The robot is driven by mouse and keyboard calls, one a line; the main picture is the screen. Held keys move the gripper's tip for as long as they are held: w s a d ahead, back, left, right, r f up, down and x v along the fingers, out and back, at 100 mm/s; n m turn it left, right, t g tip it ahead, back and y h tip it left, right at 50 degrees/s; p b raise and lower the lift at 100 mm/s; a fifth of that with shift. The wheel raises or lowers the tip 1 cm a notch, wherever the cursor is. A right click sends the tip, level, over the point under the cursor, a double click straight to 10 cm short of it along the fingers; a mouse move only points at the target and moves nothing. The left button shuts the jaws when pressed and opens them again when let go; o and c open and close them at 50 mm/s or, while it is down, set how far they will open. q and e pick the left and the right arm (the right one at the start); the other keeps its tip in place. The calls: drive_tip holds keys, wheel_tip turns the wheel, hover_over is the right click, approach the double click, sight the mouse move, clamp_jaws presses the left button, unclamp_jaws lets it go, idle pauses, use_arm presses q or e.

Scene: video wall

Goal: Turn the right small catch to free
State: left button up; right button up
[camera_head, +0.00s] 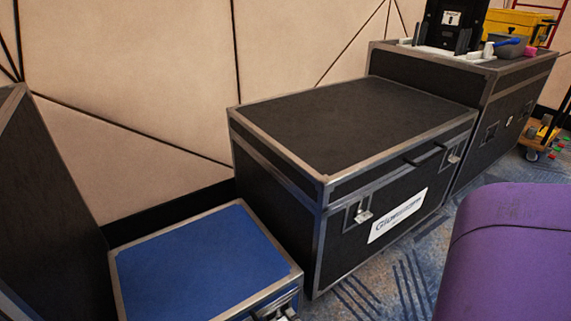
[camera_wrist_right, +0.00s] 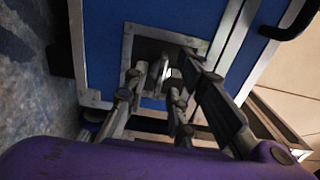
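The small blue case (camera_head: 200,262) stands low at the left in the head view. A metal catch (camera_head: 275,312) shows at its front right, cut off by the bottom edge. In the right wrist view the blue case (camera_wrist_right: 105,45) shows close up, with a catch recess (camera_wrist_right: 150,48) in its face. My right gripper (camera_wrist_right: 175,66) has its linked fingers at this recess, with the tips a small gap apart. A bit of metal shows between them. The fingers cover most of the catch, so its angle and any contact are unclear. My left gripper is not in view.
A large black case (camera_head: 350,120) with a white label (camera_head: 398,215) stands right of the blue one. Another black case (camera_head: 500,130) behind it carries tools. A dark case (camera_head: 45,220) is at the left. A black handle (camera_wrist_right: 290,20) juts from the blue case.

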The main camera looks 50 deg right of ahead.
drive_tip(key=shift+c, duration=0.3)
clamp_jaws()
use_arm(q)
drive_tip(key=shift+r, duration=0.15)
use_arm(e)
drive_tip(key=shift+r+n, duration=0.1)
drive_tip(key=shift+n, duration=0.2)
use_arm(q)
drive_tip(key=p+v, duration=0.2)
drive_tip(key=p, duration=0.1)
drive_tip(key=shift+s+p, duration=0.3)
drive_tip(key=shift+p, duration=0.05)
use_arm(e)
drive_tip(key=n, duration=1.7)
drive_tip(key=shift+w, duration=0.2)
drive_tip(key=shift+o, duration=0.3)
unclamp_jaws()
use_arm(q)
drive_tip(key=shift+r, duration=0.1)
use_arm(e)
drive_tip(key=shift+s, duration=0.1)
